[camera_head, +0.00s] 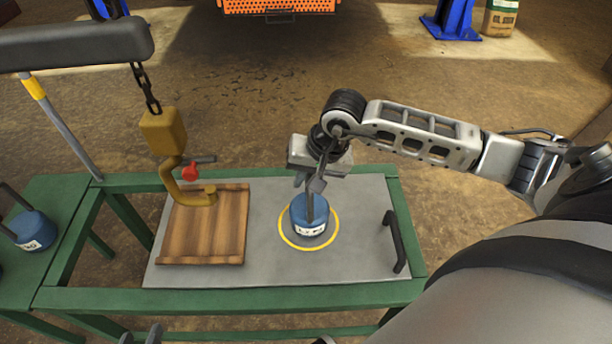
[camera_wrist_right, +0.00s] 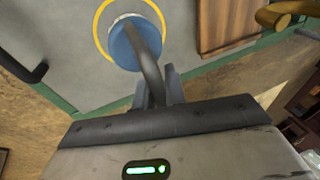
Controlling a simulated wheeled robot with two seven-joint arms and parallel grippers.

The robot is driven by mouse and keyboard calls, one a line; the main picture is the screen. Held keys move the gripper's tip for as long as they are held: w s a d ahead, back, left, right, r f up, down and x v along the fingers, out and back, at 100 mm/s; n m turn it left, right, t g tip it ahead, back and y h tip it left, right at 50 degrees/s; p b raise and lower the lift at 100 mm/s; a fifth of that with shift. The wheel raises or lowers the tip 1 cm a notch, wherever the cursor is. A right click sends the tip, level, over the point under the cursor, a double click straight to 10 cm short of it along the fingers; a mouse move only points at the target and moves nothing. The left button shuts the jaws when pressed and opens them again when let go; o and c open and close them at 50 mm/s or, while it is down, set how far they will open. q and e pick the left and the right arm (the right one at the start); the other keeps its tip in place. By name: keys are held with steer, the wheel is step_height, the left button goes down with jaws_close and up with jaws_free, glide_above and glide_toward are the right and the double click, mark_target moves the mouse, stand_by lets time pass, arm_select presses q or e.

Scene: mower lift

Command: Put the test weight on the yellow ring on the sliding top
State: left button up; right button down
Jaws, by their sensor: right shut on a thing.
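The test weight (camera_head: 310,218) is a blue cylinder with a white label and a tall dark handle. It stands upright within the yellow ring (camera_head: 335,240) on the grey sliding top (camera_head: 365,215). The weight (camera_wrist_right: 135,47) and ring (camera_wrist_right: 99,18) also show in the right wrist view. I cannot tell whether its base touches the top or hangs slightly above. My right gripper (camera_head: 312,183) comes from above and is shut on the weight's handle (camera_wrist_right: 150,68). My left gripper (camera_head: 140,336) shows only its fingertips at the bottom edge; they are apart and empty.
A wooden board (camera_head: 225,230) lies left of the ring. A yellow hook (camera_head: 190,195) hangs by a chain from a dark beam (camera_head: 70,45) above it. A black handle (camera_head: 394,242) stands at right. Another blue weight (camera_head: 33,230) sits on the green side table.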

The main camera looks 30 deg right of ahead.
steer(key=c, duration=1.5)
jaws_free()
arm_select(q)
steer(key=shift+r, duration=0.1)
arm_select(e)
steer(key=shift+o, duration=0.2)
steer(key=shift+r, duration=0.1)
